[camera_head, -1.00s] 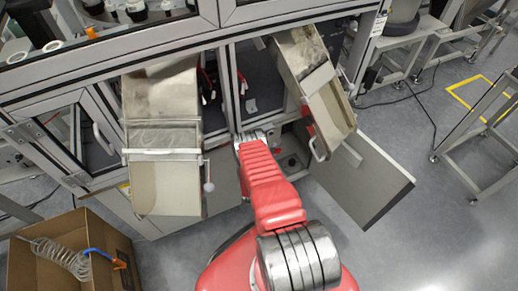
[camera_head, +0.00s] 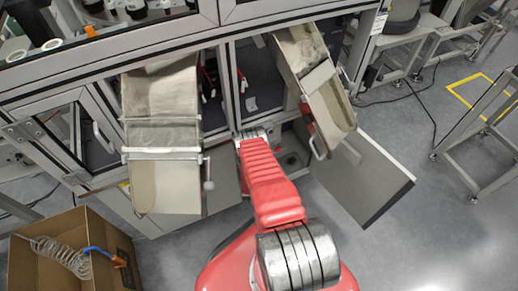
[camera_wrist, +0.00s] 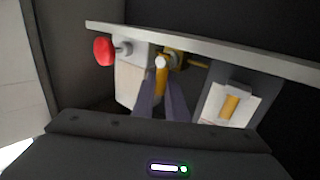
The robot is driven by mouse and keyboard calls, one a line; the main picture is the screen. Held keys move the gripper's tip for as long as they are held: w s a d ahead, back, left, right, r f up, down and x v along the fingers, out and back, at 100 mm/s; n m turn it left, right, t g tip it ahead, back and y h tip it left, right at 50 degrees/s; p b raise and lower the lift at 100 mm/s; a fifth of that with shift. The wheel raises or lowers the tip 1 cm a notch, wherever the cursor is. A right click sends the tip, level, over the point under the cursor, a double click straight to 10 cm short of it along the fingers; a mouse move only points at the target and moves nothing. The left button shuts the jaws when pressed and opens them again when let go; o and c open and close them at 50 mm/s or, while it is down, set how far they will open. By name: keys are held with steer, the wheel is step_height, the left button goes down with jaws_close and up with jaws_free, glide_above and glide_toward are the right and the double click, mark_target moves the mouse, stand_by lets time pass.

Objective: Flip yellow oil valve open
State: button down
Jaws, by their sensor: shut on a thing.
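The yellow oil valve (camera_wrist: 161,82) is in the middle of the wrist view. Its yellow handle has a pale round end at the top and points down towards me. My gripper (camera_wrist: 161,98) is shut on the handle, with one grey finger on each side of it. Behind the handle, a yellow fitting (camera_wrist: 178,57) sits under a pale beam. In the head view my red arm reaches into the lower cabinet, and the gripper and valve are hidden there.
A red round knob (camera_wrist: 104,50) on a pale unit is left of the valve. A pale panel with a yellow patch (camera_wrist: 229,105) is to the right. Two metal chutes (camera_head: 163,135) (camera_head: 317,90) flank my arm. An open cabinet door (camera_head: 362,180) stands right; a cardboard box (camera_head: 112,240) stands lower left.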

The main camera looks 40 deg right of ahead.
steer(key=shift+a, duration=0.2)
steer(key=shift+w+a+f+n+t+h, duration=0.1)
steer(key=shift+a+n+t+h, duration=0.2)
steer(key=shift+n, duration=0.45)
steer(key=shift+w+a+n+t+h, duration=0.15)
steer(key=shift+n+t, duration=0.2)
steer(key=shift+n, duration=0.35)
steer(key=shift+w+a+f+n+t+h, duration=0.1)
steer(key=shift+a+n+t+h, duration=0.2)
steer(key=shift+n, duration=0.45)
steer(key=shift+t, duration=0.25)
steer(key=c, duration=1.8)
jaws_free()
steer(key=shift+s+d, duration=0.1)
steer(key=shift+d, duration=0.05)
steer(key=shift+o, duration=0.2)
